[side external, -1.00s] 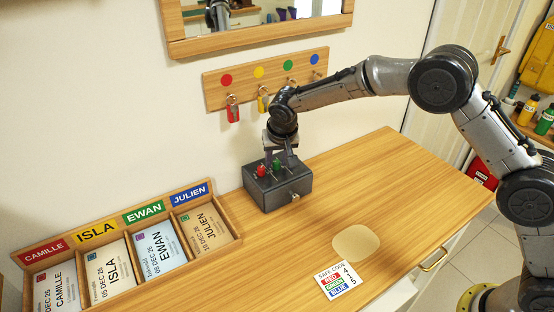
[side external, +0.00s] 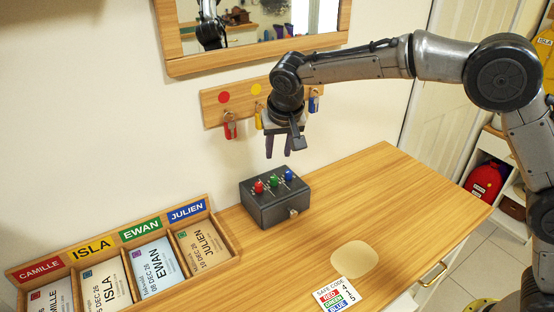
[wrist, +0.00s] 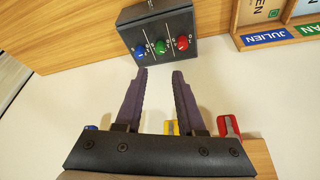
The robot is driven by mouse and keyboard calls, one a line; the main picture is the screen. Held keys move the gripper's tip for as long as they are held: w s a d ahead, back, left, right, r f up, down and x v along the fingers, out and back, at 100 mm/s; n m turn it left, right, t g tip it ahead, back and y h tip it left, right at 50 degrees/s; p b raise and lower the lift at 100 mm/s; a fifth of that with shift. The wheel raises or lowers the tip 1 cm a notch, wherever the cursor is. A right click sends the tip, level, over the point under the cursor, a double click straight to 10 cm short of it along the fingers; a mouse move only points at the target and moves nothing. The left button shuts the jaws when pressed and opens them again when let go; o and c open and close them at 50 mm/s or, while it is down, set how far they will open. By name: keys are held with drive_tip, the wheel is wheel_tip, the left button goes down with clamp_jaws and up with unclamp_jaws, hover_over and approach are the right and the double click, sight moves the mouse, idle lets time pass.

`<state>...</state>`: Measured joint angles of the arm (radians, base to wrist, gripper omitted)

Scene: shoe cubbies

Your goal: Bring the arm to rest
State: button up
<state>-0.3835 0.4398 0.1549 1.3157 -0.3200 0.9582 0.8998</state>
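My gripper (side external: 279,146) hangs in the air above the grey box, fingers pointing down. In the wrist view my gripper (wrist: 159,75) shows two dark purple fingers spread apart with nothing between them. The grey box (side external: 268,212) stands on the wooden cabinet top (side external: 400,210) against the wall. It has a red, a green and a blue knob on top and a small knob on its front. The box (wrist: 150,12) also shows beyond the fingertips in the wrist view, apart from them.
A wooden key rack (side external: 213,113) with hanging keys is on the wall behind my gripper, under a framed mirror (side external: 175,68). A sorting tray (side external: 222,242) with named cards is at left. A safe code card (side external: 341,293) lies near the front edge. The cabinet's right part is clear.

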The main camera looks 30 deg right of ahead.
drive_tip(key=shift+s+a+r, duration=0.1)
drive_tip(key=shift+s+r, duration=0.1)
drive_tip(key=shift+r, duration=0.4)
drive_tip(key=s+d+r+m+t, duration=0.15)
drive_tip(key=s+d+r, duration=0.25)
drive_tip(key=d+r, duration=0.45)
drive_tip(key=s+d+r, duration=0.5)
drive_tip(key=s+r, duration=0.1)
drive_tip(key=s, duration=0.4)
drive_tip(key=s+d+f+n, duration=0.1)
drive_tip(key=s+d, duration=0.1)
drive_tip(key=s, duration=0.5)
drive_tip(key=s+d+f, duration=0.1)
drive_tip(key=s+f, duration=0.1)
drive_tip(key=s, duration=0.5)
drive_tip(key=s+f+n+y, duration=0.1)
drive_tip(key=s+f+n, duration=0.3)
drive_tip(key=s+f, duration=0.4)
drive_tip(key=shift+s+a+f+n+y, duration=0.25)
drive_tip(key=shift+a+f+n+y, duration=0.1)
drive_tip(key=shift+a, duration=0.1)
